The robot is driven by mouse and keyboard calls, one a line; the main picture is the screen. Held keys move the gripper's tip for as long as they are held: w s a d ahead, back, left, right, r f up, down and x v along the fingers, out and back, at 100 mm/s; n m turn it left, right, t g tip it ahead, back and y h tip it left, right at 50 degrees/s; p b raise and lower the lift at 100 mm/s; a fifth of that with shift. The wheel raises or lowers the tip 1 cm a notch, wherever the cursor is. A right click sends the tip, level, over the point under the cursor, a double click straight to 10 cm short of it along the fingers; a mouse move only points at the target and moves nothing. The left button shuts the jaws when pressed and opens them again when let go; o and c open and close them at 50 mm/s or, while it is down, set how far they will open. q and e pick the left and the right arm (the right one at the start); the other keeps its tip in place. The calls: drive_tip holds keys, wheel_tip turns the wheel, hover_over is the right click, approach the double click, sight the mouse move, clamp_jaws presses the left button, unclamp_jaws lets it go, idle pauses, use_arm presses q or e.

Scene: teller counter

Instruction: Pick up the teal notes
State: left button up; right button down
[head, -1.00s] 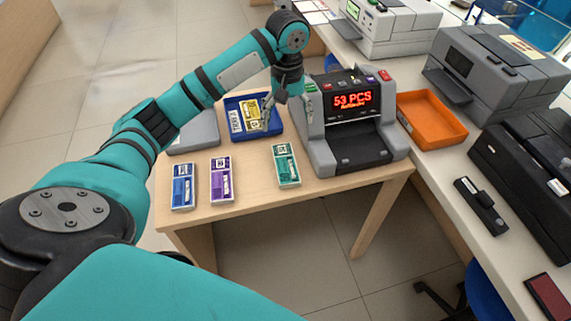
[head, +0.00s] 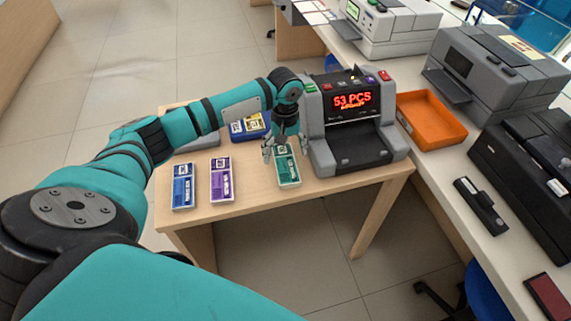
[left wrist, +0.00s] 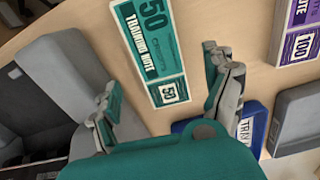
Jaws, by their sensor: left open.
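The teal notes (head: 288,172) lie flat on the wooden table, just left of the counting machine. In the left wrist view the teal notes (left wrist: 150,45) show "50" and "TRAINING NOTE". My left gripper (head: 284,152) hangs over the upper end of the teal notes in the head view. In the left wrist view my left gripper (left wrist: 165,95) is open, its fingers apart to either side of the near end of the notes, with nothing between the pads that I can see as held. My right gripper is in neither view.
Purple notes (head: 221,179) and blue notes (head: 183,187) lie left of the teal ones. The counting machine (head: 350,130) stands close on the right. A blue tray (head: 238,136) with notes is behind my arm. An orange tray (head: 432,121) sits on the white counter.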

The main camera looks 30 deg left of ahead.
sight(285, 162)
use_arm(q)
wheel_tip(285, 162, down, 4)
drive_tip(key=shift+s+r, duration=0.1)
drive_tip(key=shift+r, duration=0.05)
drive_tip(key=c, duration=1.3)
